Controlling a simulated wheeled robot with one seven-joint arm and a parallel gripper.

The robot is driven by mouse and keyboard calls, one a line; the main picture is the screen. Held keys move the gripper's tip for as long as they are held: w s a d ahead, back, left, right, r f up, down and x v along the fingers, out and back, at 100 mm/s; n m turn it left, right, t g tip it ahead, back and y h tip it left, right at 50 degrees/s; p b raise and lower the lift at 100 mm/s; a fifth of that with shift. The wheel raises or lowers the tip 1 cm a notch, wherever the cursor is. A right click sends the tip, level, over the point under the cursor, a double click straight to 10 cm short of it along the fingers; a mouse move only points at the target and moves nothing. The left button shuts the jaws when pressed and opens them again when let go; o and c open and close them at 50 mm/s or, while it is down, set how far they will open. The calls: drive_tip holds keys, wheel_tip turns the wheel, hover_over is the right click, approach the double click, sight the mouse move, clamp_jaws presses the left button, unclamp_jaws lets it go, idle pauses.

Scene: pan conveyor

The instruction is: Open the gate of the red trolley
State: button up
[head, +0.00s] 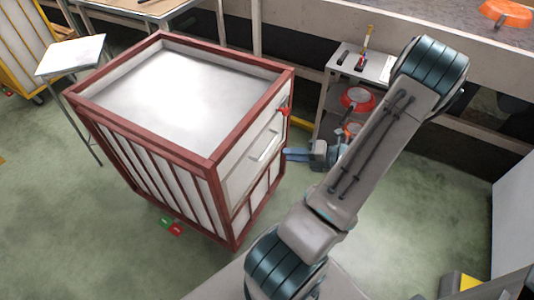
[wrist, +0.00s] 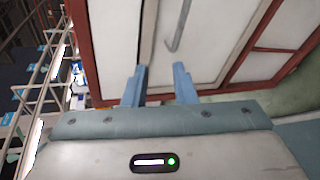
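The red trolley (head: 215,170) has a red frame, white panels and a white inner floor, and stands left of my arm. Its gate (head: 238,175) is on the side facing right and looks shut. A pale bar handle (head: 265,147) runs across the gate; it also shows in the wrist view (wrist: 181,25). A small red latch-like piece (head: 284,111) sits near the gate's upper far corner. My gripper (head: 288,154) is just right of the gate. In the wrist view its blue fingers (wrist: 158,78) are apart with nothing between them, short of the handle.
A small grey table (head: 375,65) with tools and red pans below stands behind my arm. A white-topped stand (head: 72,54) and a yellow trolley (head: 22,50) are at the left. A red and green item (head: 172,226) lies by the trolley's base. Green floor is clear in front.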

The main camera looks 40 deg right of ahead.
sight(267, 148)
drive_tip(key=s+d+f+m+t+h, duration=0.2)
drive_tip(key=d+f+m, duration=0.1)
drive_tip(key=m, duration=0.1)
drive_tip(key=b+x, duration=0.2)
drive_tip(key=x, duration=1.2)
drive_tip(key=shift+d+r, duration=0.1)
drive_tip(key=shift+d, duration=0.05)
clamp_jaws()
